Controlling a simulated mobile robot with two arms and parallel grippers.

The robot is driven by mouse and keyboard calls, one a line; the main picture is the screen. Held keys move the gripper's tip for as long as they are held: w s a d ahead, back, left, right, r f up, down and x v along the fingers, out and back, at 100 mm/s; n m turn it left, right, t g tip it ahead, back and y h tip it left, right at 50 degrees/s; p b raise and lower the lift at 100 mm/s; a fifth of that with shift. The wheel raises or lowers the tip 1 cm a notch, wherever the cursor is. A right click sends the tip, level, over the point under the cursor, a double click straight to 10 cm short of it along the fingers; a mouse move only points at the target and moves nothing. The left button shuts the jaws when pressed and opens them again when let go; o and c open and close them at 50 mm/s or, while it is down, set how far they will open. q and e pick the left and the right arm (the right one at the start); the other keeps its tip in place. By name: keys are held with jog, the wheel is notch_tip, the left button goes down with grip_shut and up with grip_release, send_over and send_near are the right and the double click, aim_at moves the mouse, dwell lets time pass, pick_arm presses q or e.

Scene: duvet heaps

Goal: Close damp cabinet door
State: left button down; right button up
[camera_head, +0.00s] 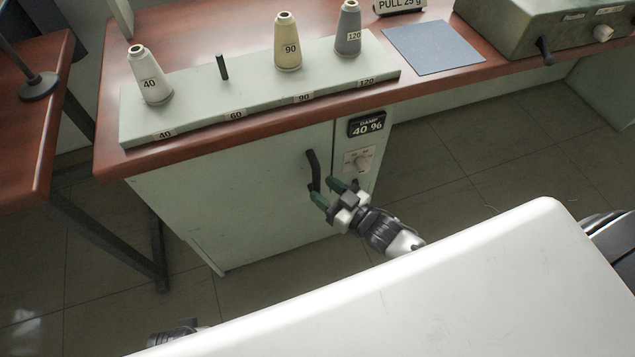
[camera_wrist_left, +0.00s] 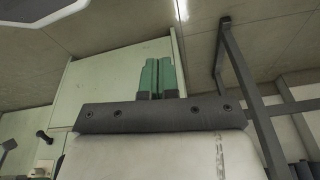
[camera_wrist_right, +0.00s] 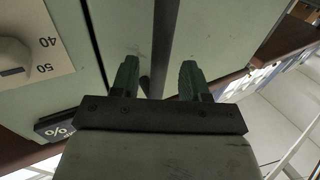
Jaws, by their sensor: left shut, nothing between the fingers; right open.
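The damp cabinet door (camera_head: 245,200) is a pale green panel under the wooden bench top, with a black vertical handle (camera_head: 313,170) near its right edge. It stands about in line with the control panel; I cannot tell whether it is fully shut. My right gripper (camera_head: 322,189) is open at the handle. In the right wrist view the handle (camera_wrist_right: 163,40) shows between the spread fingers (camera_wrist_right: 158,78), not clamped. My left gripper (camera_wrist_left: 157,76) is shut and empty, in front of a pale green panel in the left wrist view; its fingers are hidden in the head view.
The control panel has a "DAMP 40 %" display (camera_head: 367,124) and a dial (camera_head: 358,160). Above, a pale rack (camera_head: 215,108) holds three numbered cones and a bare peg. A dark table leg (camera_head: 110,240) stands at left. My white body covers the lower front.

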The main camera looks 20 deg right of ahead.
pick_arm(q)
jog(key=f, duration=0.1)
jog(key=s+f, duration=0.1)
jog(key=shift+f+p, duration=0.35)
jog(key=shift+f, duration=0.05)
pick_arm(e)
jog(key=v, duration=0.8)
jog(key=shift+w+f, duration=0.1)
